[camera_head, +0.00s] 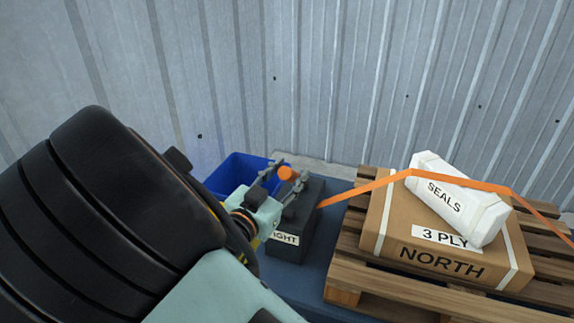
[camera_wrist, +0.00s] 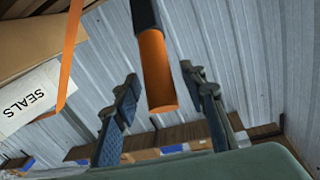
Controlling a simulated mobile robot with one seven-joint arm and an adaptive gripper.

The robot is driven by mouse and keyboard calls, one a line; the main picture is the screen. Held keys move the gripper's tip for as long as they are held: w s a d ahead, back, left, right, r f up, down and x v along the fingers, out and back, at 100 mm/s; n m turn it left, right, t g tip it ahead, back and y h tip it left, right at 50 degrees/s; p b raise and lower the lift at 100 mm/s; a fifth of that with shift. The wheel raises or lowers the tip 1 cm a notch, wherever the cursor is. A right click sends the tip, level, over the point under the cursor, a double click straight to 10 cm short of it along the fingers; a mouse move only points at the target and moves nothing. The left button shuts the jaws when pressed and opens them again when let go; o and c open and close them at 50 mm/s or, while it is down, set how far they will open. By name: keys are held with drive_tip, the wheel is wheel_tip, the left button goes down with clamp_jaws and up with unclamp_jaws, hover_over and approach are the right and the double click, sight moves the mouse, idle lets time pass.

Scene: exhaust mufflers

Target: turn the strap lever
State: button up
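The strap lever shows in the wrist view as a dark shaft with an orange cylindrical grip (camera_wrist: 157,70). Its end points toward my gripper. My gripper (camera_wrist: 162,78) is open, with one finger on each side of the orange grip and visible gaps on both sides. In the head view the round orange end (camera_head: 287,173) shows between the fingers of my gripper (camera_head: 284,178), above a dark box (camera_head: 290,248) with a partly hidden label ending in "IGHT". The orange strap (camera_head: 365,187) runs from the box to the right, over the load. The lever's base is hidden.
A wooden pallet (camera_head: 380,289) at right carries a cardboard box (camera_head: 400,235) marked "3 PLY" and "NORTH", with a tilted white "SEALS" package (camera_head: 455,195) on top. A blue bin (camera_head: 232,170) stands behind my gripper. A corrugated metal wall (camera_head: 330,80) closes the back.

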clamp_jaws()
